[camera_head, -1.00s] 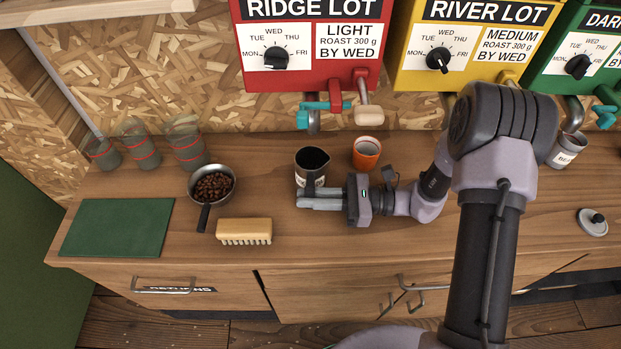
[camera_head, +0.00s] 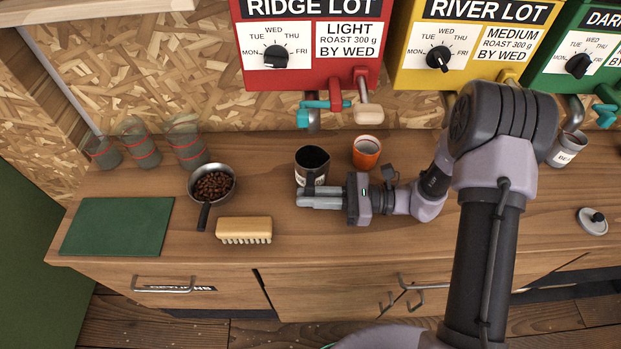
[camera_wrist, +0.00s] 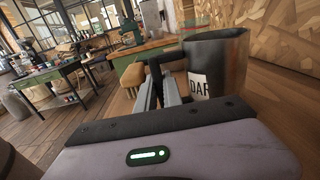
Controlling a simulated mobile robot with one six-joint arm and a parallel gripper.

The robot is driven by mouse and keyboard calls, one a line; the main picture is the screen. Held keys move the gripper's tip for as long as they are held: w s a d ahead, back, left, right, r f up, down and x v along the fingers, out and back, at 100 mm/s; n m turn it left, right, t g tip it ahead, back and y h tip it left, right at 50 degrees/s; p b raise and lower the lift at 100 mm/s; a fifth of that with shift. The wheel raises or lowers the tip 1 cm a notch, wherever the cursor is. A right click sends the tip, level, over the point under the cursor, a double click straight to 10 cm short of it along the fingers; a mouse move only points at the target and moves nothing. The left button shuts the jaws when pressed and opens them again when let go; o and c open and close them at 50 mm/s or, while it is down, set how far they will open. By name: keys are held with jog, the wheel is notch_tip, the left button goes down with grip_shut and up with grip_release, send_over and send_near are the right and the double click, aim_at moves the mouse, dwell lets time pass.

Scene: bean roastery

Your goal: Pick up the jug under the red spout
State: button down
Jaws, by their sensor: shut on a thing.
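A dark metal jug (camera_head: 312,158) with a white label stands upright on the counter, just below and in front of the spout of the red dispenser (camera_head: 311,45). In the wrist view the same jug (camera_wrist: 222,62) is large at the right, its label showing "DAR". My gripper (camera_head: 302,198) reaches in from the right at the jug's near side. Its fingers (camera_wrist: 160,92) are shut on the jug's dark handle (camera_wrist: 158,68). The fingers hide the jug's lower part in the head view, so I cannot tell whether its base touches the counter.
An orange cup (camera_head: 366,152) stands close behind my gripper. A pan of beans (camera_head: 212,186), a brush (camera_head: 244,230) and a green mat (camera_head: 117,226) lie to the left. Another labelled jug (camera_head: 566,150) stands far right, near a lid (camera_head: 592,221).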

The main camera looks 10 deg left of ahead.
jog(key=shift+r, duration=0.1)
jog(key=shift+r+p, duration=0.3)
jog(key=shift+r, duration=0.05)
jog(key=r+p, duration=0.1)
jog(key=d+r+p, duration=0.1)
jog(key=r, duration=0.1)
jog(key=s+d+r+p, duration=0.1)
jog(key=s+d+p, duration=0.1)
jog(key=d, duration=1.3)
jog(key=shift+s+p, duration=0.15)
jog(key=shift+p, duration=0.45)
dwell(0.4)
